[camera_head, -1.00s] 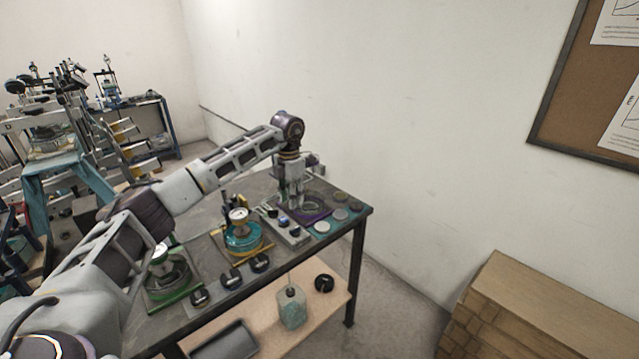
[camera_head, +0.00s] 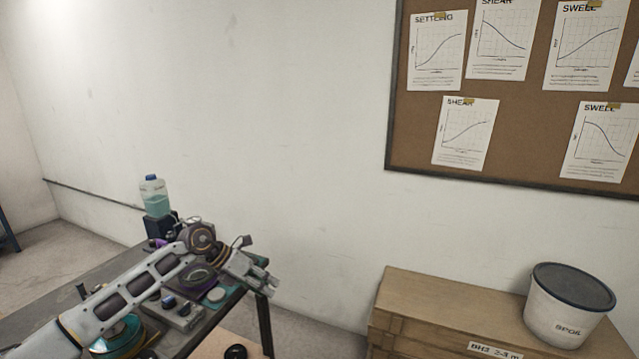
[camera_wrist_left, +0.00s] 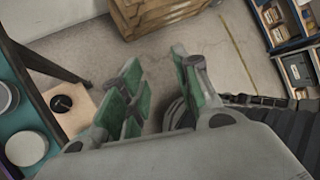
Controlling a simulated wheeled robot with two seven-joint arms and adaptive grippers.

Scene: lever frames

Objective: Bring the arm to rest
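My left arm comes in from the lower left in the head view and reaches over the table (camera_head: 93,274). My left gripper (camera_head: 266,283) is at the table's right end, tilted down to the right. In the left wrist view the fingers of my left gripper (camera_wrist_left: 158,72) have green pads and stand apart. Only floor shows between them, so it is open and empty. My right gripper is not in view.
A bottle of teal liquid (camera_head: 156,199) stands at the back of the table. Discs (camera_head: 216,295) and a knobbed block (camera_head: 178,314) lie under my arm. Right of the table are a wooden crate (camera_head: 420,300) and a lidded bucket (camera_head: 562,312). A pinboard (camera_head: 540,120) hangs above.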

